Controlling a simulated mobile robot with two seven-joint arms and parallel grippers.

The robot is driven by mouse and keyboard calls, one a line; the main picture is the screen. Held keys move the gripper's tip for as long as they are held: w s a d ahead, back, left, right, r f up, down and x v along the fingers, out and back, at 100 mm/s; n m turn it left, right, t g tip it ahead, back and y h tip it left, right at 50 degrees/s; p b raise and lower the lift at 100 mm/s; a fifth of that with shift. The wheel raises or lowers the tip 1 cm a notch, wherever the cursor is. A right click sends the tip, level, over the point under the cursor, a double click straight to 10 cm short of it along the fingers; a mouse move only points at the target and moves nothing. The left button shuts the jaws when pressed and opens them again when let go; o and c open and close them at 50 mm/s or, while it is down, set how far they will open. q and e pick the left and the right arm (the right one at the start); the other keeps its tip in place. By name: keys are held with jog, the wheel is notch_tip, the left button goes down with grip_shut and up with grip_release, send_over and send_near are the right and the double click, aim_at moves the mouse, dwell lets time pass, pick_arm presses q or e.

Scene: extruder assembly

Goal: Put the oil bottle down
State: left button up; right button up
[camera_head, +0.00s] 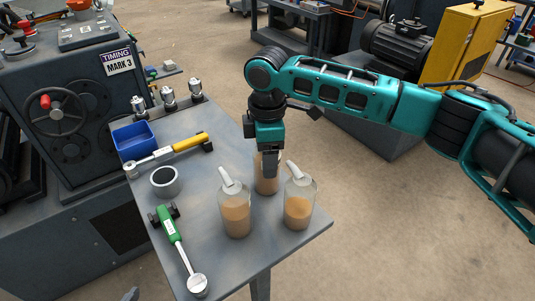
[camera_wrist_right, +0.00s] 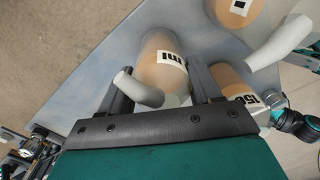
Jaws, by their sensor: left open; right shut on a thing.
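My right gripper (camera_head: 268,168) points down over the table and is shut on the rear oil bottle (camera_head: 259,182), a clear bottle with tan oil. In the right wrist view the held bottle (camera_wrist_right: 160,62) sits between the two fingers, its grey spout toward the palm. The bottle looks upright at the table top; I cannot tell whether its base touches. Two similar bottles stand in front of it, one at left (camera_head: 237,217) and one at right (camera_head: 299,207). My left gripper cannot be made out in either view.
A dark machine (camera_head: 70,110) stands at left. The table edge lies close right of the bottles.

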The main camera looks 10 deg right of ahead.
pick_arm(q)
jog(key=shift+r, duration=0.2)
pick_arm(e)
jog(key=o, duration=1)
jog(key=shift+f, duration=0.1)
jog(key=o, duration=0.3)
pick_arm(q)
jog(key=shift+s+f, duration=0.1)
jog(key=shift+f, duration=0.25)
pick_arm(e)
jog(key=shift+o, duration=0.3)
notch_tip(320, 180, up, 11)
jog(key=shift+r+p, duration=0.1)
jog(key=shift+p, duration=0.8)
jog(key=shift+r, duration=0.55)
pick_arm(q)
jog(key=shift+s+a+r, duration=0.25)
jog(key=shift+a+r, duration=0.05)
jog(key=shift+a, duration=0.2)
